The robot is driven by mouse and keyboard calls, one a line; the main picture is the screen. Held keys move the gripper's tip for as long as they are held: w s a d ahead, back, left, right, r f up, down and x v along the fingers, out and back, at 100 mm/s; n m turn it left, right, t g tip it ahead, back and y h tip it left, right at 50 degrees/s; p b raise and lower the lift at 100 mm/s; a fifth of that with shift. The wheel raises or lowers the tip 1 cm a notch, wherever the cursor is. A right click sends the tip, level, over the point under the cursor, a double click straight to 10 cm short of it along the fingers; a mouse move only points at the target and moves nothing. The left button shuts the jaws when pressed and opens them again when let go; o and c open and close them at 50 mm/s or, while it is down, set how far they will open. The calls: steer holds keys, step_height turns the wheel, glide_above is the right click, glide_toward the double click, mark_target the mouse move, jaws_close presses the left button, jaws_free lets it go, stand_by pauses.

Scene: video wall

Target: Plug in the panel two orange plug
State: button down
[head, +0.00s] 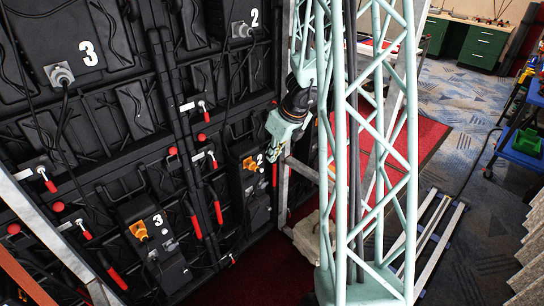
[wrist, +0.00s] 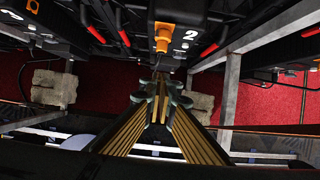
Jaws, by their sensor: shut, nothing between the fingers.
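The orange plug of panel two (head: 250,163) sits on a black box marked 2 (head: 257,208), low on the wall in the head view. In the wrist view the orange plug (wrist: 163,38) shows at the top centre, left of the white number 2. My gripper (head: 271,154) is just right of the plug in the head view. In the wrist view my gripper (wrist: 160,88) has its fingers together and empty, below the plug in the picture and apart from it. I cannot tell whether the plug is fully seated. The gripper's tips look small and partly blurred in the head view.
Another orange plug (head: 139,230) is on the box marked 3 at left. Red-handled levers (head: 217,212) and hanging cables line the black wall. A metal frame post (head: 281,190) stands close right of my gripper. A stone-like block (wrist: 53,88) lies on the red carpet.

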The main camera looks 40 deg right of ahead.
mark_target(256, 168)
steer(key=shift+s+a+f, duration=0.1)
steer(key=shift+s+f, duration=0.05)
steer(key=shift+s, duration=0.6)
steer(key=shift+f, duration=0.15)
steer(key=w+f+b, duration=0.3)
steer(key=w+f, duration=0.4)
steer(key=f, duration=0.2)
steer(key=shift+w+b, duration=0.3)
steer(key=shift+b, duration=0.1)
stand_by(0.4)
